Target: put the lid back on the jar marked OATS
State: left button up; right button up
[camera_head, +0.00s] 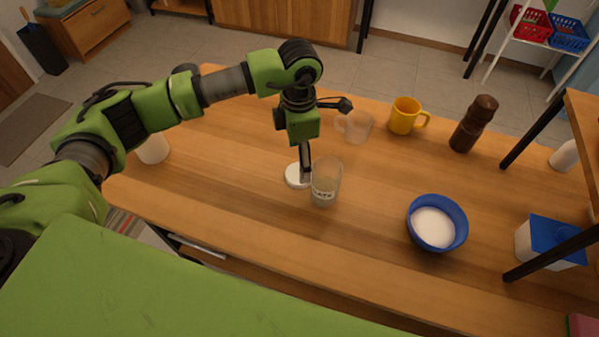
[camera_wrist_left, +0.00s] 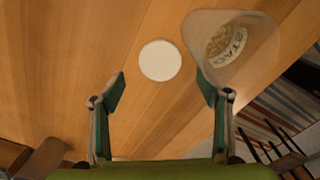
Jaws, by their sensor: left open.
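The clear jar marked OATS (camera_head: 326,184) stands upright on the wooden table and has no lid on its mouth. In the left wrist view the jar (camera_wrist_left: 235,48) shows its label and pale oats at the bottom. A white round lid (camera_head: 295,178) lies flat on the table just left of the jar; it also shows in the left wrist view (camera_wrist_left: 160,60). My left gripper (camera_head: 305,170) points down over the lid, beside the jar. In the wrist view its fingers are apart and empty (camera_wrist_left: 160,92), with the lid beyond the gap. My right gripper is not in view.
A clear mug (camera_head: 357,127), a yellow mug (camera_head: 404,116) and a brown mill (camera_head: 473,125) stand behind. A blue bowl (camera_head: 437,245) of white contents is to the right, near a blue-lidded box (camera_head: 535,240) and shelf posts. A white container (camera_head: 152,149) stands left. The front middle is clear.

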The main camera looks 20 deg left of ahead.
pick_arm(q)
jog(key=shift+f+p, duration=0.45)
jog(key=shift+f, duration=2.35)
jog(key=c, duration=1)
